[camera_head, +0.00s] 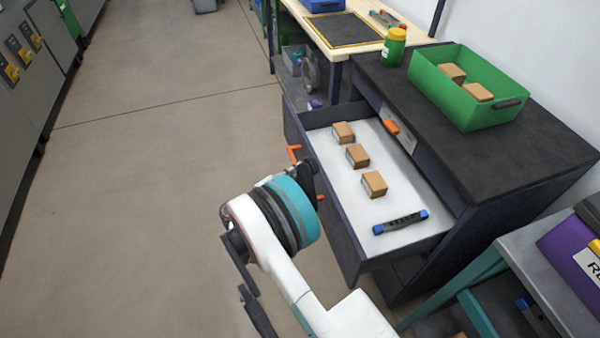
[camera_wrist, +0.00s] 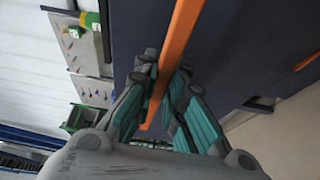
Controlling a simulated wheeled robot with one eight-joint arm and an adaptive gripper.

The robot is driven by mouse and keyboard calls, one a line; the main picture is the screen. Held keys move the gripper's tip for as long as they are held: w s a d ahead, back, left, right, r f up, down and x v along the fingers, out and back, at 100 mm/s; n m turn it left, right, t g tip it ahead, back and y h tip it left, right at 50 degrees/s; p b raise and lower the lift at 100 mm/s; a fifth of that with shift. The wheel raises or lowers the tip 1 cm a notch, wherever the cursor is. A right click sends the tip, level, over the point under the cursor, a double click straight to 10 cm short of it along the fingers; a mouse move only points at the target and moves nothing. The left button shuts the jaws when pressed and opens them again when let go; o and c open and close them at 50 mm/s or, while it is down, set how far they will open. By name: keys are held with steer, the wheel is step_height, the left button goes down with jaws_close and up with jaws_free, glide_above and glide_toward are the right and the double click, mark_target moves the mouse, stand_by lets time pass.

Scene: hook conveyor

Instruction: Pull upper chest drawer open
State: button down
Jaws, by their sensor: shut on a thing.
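The upper chest drawer (camera_head: 339,222) stands pulled out from the dark chest (camera_head: 482,125), its white floor in view. In it lie three small cardboard boxes (camera_head: 357,156) in a row and a black tool with blue ends (camera_head: 400,222). My gripper (camera_head: 309,178) is at the outside of the drawer front. In the wrist view its fingers (camera_wrist: 166,82) are shut around the orange handle bar (camera_wrist: 180,35). Ends of the handle (camera_head: 294,153) show in the head view; my wrist hides part of it.
A green bin (camera_head: 468,88) with boxes and a green jar with a yellow lid (camera_head: 393,47) stand on the chest. A workbench (camera_head: 335,22) is behind it and a grey table (camera_head: 545,265) at right front. The floor to the left (camera_head: 150,170) is clear. Another orange handle (camera_wrist: 307,61) shows in the wrist view.

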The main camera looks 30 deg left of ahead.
steer(key=c, duration=1.6)
jaws_free()
steer(key=shift+c, duration=0.2)
steer(key=shift+s, duration=0.1)
steer(key=v, duration=1.1)
steer(key=shift+s, duration=0.35)
steer(key=shift+a, duration=0.15)
